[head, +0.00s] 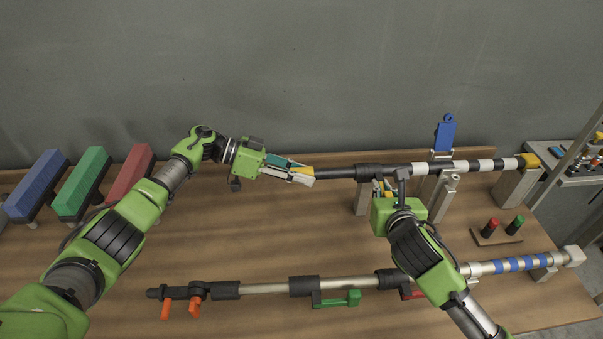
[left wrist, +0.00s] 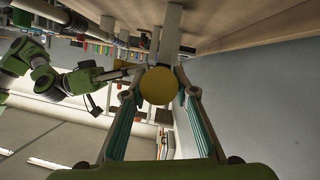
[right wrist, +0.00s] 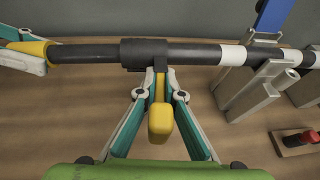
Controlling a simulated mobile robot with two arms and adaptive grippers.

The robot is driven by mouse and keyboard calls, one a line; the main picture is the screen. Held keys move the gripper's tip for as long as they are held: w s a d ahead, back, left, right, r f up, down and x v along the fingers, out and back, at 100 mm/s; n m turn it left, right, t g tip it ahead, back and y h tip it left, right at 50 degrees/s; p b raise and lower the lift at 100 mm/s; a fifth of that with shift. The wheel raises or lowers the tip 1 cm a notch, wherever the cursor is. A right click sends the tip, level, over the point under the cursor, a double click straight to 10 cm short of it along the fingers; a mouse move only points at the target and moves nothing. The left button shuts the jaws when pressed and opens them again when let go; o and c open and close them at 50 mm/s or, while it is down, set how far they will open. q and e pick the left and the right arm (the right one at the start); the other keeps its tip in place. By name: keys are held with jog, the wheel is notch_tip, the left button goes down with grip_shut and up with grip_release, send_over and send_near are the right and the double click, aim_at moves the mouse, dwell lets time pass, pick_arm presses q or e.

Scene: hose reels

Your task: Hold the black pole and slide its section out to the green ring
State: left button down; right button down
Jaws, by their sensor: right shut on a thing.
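The black pole (head: 335,173) runs across the back of the bench, with white bands on its right part and yellow ends. My left gripper (head: 301,176) has its fingers either side of the pole's left yellow end (left wrist: 160,86); whether they press on it is unclear. My right gripper (right wrist: 160,92) is shut on the yellow lever (right wrist: 160,122) below the pole's black collar (right wrist: 143,53). No green ring shows on the visible parts of the pole.
Metal stands (head: 510,187) carry the black pole. A second, silver pole (head: 265,288) with orange, green and red levers lies in front. Blue, green and red blocks (head: 82,185) stand at left. A small button base (head: 497,232) is at right. The middle of the bench is clear.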

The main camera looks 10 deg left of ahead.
pick_arm(q)
jog(key=s+a, duration=0.2)
jog(key=a, duration=0.6)
jog(key=s+a, duration=0.2)
jog(key=a, duration=0.7)
jog(key=shift+a, duration=0.1)
jog(key=c, duration=1.6)
grip_release()
jog(key=shift+c, duration=0.2)
notch_tip(320, 180, up, 10)
